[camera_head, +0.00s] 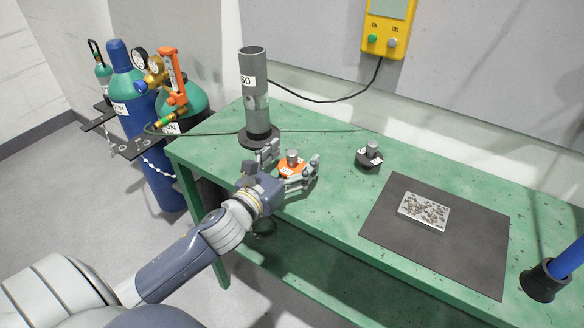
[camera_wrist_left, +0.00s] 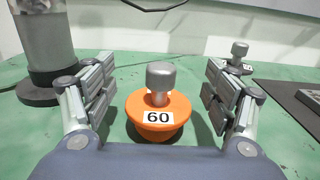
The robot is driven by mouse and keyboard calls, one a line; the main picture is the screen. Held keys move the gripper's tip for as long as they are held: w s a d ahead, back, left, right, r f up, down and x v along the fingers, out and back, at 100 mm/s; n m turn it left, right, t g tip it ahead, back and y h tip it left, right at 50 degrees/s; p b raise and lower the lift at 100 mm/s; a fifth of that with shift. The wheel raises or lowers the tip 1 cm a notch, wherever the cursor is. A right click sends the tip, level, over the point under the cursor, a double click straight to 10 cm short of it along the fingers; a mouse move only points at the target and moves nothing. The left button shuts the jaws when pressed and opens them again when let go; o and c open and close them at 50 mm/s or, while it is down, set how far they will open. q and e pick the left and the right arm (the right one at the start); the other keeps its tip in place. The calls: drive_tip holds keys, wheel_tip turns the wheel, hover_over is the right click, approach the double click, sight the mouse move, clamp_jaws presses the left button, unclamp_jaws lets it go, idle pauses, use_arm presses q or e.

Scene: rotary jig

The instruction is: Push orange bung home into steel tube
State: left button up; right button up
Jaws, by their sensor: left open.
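The orange bung (camera_head: 291,166) sits on the green bench with its grey knob up. In the left wrist view the bung (camera_wrist_left: 158,112) carries a label reading 60 and stands between my fingers, apart from both. My left gripper (camera_head: 291,163) is open around it. The steel tube (camera_head: 252,90) stands upright in a dark round base, behind and left of the bung, with its top end open. It also carries a label, partly turned away. In the left wrist view the tube's lower part (camera_wrist_left: 45,40) shows at the upper left. My right gripper is not in view.
A black bung (camera_head: 369,156) with a grey knob stands to the right. A dark mat (camera_head: 440,262) holds a metal tray (camera_head: 424,211) of small parts. A blue-handled thing in a black cup (camera_head: 543,281) is at the right edge. Gas cylinders (camera_head: 130,100) stand left of the bench.

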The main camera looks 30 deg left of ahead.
use_arm(q)
drive_tip(key=shift+c, duration=0.6)
drive_tip(key=c, duration=1.1)
drive_tip(key=shift+r, duration=0.1)
